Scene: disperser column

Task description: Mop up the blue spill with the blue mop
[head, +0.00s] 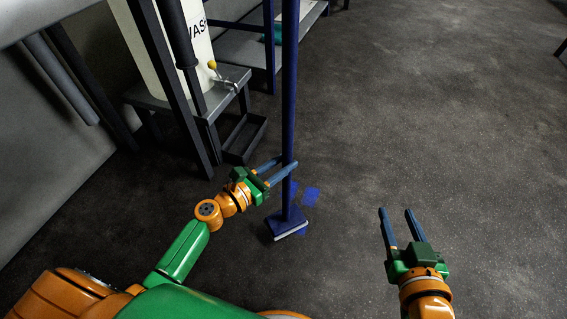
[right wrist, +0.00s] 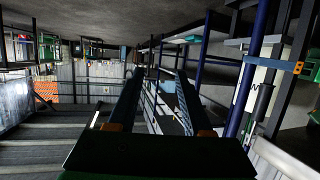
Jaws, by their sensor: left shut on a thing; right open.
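The blue mop (head: 289,100) stands nearly upright in the head view, its long handle running up past the top edge. Its flat blue head (head: 287,222), with a pale lower edge, is at the floor. My left gripper (head: 287,166) is shut on the lower part of the handle, above the head. The blue spill (head: 310,194) shows as patches on the dark floor behind and beside the mop head; the mop hides part of it. My right gripper (head: 395,211) is open and empty, to the right of the mop. Its fingers also show in the right wrist view (right wrist: 159,72).
A white container (head: 170,45) with a tap stands on a metal stand (head: 195,100) at the upper left. A dark open tray (head: 244,138) is on the floor beside it. Blue rack posts (head: 269,45) stand behind. The floor (head: 440,120) to the right is clear.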

